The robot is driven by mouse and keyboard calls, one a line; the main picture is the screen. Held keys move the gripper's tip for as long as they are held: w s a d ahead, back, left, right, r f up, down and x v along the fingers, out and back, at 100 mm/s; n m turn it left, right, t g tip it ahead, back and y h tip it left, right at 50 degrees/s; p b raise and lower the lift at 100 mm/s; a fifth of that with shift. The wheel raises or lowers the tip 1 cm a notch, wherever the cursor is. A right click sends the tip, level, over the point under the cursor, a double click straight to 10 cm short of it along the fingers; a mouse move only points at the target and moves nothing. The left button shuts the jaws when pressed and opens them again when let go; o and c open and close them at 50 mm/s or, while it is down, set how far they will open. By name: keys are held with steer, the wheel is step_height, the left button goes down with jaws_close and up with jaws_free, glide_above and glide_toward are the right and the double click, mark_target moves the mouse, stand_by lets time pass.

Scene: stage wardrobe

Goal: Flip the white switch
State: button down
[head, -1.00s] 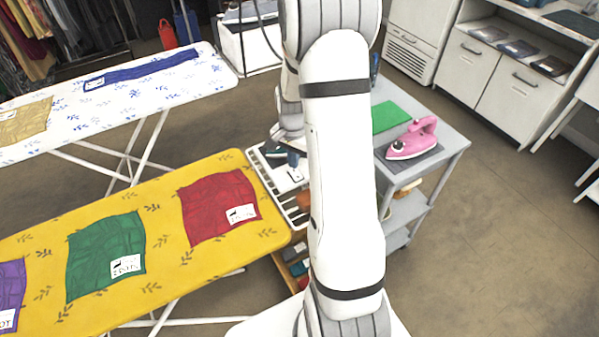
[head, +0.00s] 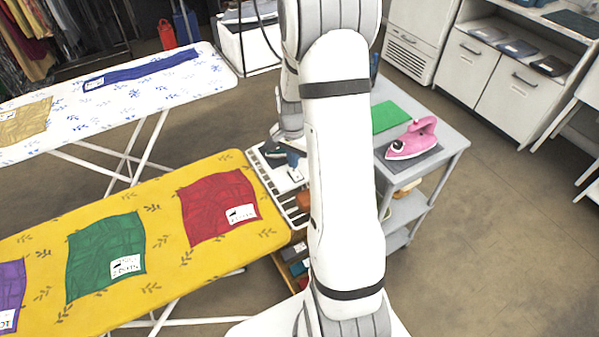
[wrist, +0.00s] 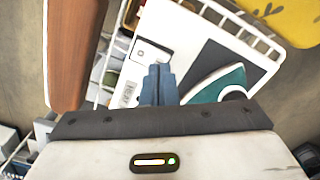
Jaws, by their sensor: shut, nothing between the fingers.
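My gripper (wrist: 158,78) is shut and empty, its blue-grey fingers together over a white panel (wrist: 196,50). In the wrist view a small white switch plate (wrist: 150,52) with a dark mark lies on the panel just beyond and left of the fingertips. The fingers hide part of it, and I cannot tell the switch's position or whether they touch it. A teal and white iron (wrist: 222,84) rests on the panel right of the fingers. In the head view the white panel (head: 283,175) sits at the right end of the yellow ironing board, and my arm hides part of it.
The yellow ironing board (head: 165,205) holds several folded cloths. A grey cart (head: 448,140) with a pink iron (head: 412,138) and a green cloth (head: 392,116) stands right of my arm. A brown block (wrist: 75,50) is close left in the wrist view.

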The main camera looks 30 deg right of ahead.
steer(key=shift+f+b, duration=0.75)
steer(key=shift+f, duration=0.25)
stand_by(0.5)
steer(key=shift+r, duration=0.1)
steer(key=shift+r+p, duration=2.3)
steer(key=shift+r, duration=1.15)
